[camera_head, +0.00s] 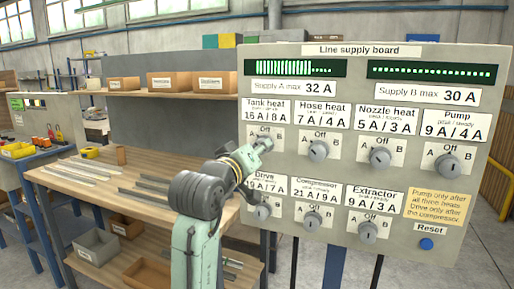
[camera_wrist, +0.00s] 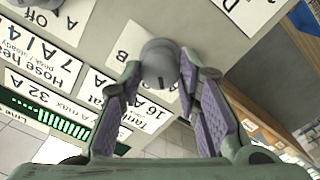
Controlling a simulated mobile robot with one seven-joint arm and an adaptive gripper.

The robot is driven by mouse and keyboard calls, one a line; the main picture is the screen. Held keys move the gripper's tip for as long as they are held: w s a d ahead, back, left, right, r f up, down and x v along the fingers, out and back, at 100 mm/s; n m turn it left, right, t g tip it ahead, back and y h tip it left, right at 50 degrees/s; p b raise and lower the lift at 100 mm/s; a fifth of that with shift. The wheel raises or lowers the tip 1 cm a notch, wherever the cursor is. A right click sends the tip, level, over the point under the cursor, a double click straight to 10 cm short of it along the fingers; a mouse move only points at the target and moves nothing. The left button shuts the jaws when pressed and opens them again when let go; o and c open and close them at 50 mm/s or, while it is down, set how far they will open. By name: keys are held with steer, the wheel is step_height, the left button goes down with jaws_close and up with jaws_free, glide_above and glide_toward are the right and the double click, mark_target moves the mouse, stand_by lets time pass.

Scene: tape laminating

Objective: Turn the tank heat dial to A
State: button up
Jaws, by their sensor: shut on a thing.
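The tank heat dial (camera_wrist: 159,62) is a round grey knob on the board, seen between my fingers in the wrist view. My gripper (camera_head: 262,147) reaches the board's upper left dial spot in the head view and hides most of that dial there. In the wrist view my gripper (camera_wrist: 160,70) has a fingertip on each side of the knob and is shut on it. The Tank heat label (camera_head: 265,110) reads 16 A / 8 A. The "B" and part of its card (camera_wrist: 122,57) show beside the knob; "A" and the dial's exact setting cannot be made out.
The line supply board (camera_head: 375,75) carries further dials, such as hose heat (camera_head: 318,151) to the right and drive (camera_head: 262,212) below. A blue reset button (camera_head: 426,244) is at lower right. A wooden workbench (camera_head: 75,180) with strips stands left.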

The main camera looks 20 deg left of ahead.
stand_by(0.4)
steer(key=o, duration=1.1)
steer(key=shift+o, duration=0.2)
steer(key=shift+s, duration=0.1)
steer(key=s, duration=1.2)
steer(key=shift+a, duration=0.3)
steer(key=shift+w+f, duration=0.1)
